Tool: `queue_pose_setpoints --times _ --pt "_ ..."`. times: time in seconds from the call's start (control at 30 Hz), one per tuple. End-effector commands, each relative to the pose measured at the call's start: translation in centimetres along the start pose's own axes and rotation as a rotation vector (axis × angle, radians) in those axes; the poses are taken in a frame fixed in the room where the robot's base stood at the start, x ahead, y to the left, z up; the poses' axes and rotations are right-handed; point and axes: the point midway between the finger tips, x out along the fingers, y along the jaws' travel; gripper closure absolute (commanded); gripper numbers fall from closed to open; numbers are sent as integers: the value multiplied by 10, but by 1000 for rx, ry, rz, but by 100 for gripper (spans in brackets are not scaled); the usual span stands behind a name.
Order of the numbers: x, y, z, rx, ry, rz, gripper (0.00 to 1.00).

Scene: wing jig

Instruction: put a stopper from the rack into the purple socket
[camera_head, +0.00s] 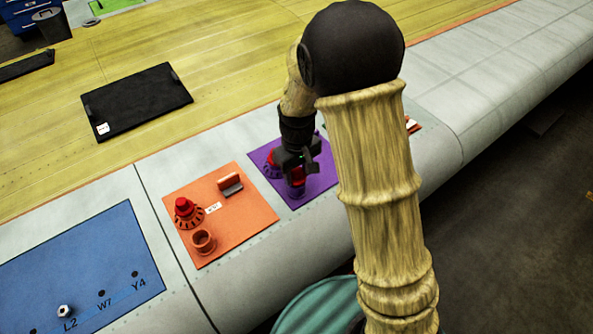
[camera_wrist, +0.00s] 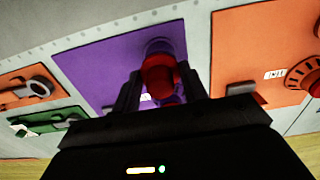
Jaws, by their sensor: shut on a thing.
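My gripper (camera_head: 298,168) is over the purple panel (camera_head: 318,178) and is shut on a red stopper (camera_head: 297,176). In the wrist view the red stopper (camera_wrist: 159,76) sits between the two dark fingers. The purple socket (camera_head: 296,190) is directly below the stopper in the head view, and its purple rim (camera_wrist: 158,46) shows just beyond the stopper in the wrist view. I cannot tell whether the stopper is inside the socket or just above it. Another red part (camera_head: 272,166) shows just left of the gripper on the purple panel, partly hidden.
A blue panel (camera_head: 85,270) lies further left. A black tray (camera_head: 138,102) lies behind. My arm hides the area at right.

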Motion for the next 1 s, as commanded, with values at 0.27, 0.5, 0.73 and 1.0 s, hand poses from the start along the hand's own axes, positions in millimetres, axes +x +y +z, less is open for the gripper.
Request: queue_pose_setpoints --times 0.27,0.5,0.73,1.0 --pt "5 -1 0 -1 0 0 79" --pt "9 -1 0 -3 0 0 79" --pt "8 -1 0 -2 0 0 47" --pt "8 -1 0 -2 0 0 31"
